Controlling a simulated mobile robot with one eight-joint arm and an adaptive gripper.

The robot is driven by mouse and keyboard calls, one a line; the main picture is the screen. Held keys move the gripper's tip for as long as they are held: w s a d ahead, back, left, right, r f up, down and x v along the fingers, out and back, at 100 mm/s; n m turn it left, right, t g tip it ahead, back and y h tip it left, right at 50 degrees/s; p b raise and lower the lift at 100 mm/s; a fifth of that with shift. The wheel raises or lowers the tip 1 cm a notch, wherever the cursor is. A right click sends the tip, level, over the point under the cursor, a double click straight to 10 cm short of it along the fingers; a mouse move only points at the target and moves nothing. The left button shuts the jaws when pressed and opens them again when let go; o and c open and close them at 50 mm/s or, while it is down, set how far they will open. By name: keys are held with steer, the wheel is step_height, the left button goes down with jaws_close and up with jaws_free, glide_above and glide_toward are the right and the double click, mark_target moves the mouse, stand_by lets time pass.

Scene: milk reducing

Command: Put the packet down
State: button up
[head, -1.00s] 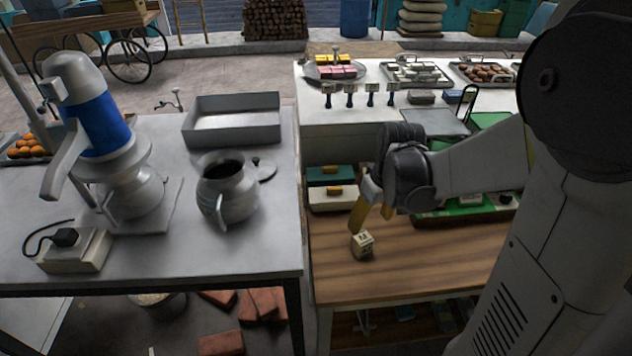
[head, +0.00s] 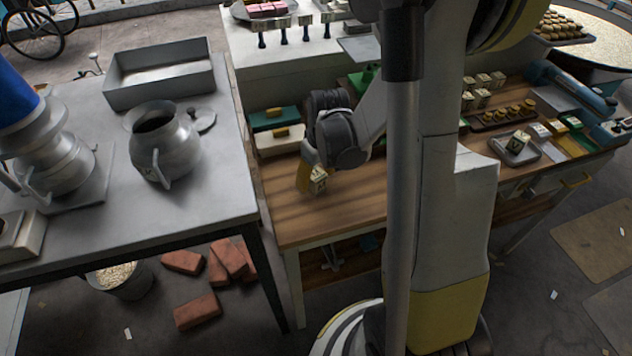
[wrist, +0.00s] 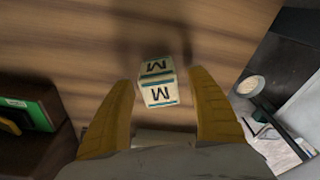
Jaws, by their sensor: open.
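The packet (wrist: 157,90) is a small pale cube with a dark letter M and a blue-green stripe. In the wrist view it lies between the tips of my two yellow fingers, with a visible gap on each side. My gripper (wrist: 159,82) is open. In the head view the packet (head: 319,181) shows at the front of my gripper (head: 309,178), low over the wooden table (head: 290,222). One finger partly covers it there. It appears to rest on the wood, but its underside is hidden.
A grey metal table (head: 205,185) with a metal jug (head: 165,140) and a grey tray (head: 160,75) stands to the left. Green and white boxes (head: 278,140) sit behind my gripper. The wood in front of the packet is clear.

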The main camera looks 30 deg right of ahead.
steer(key=shift+r, duration=0.1)
steer(key=c, duration=1.4)
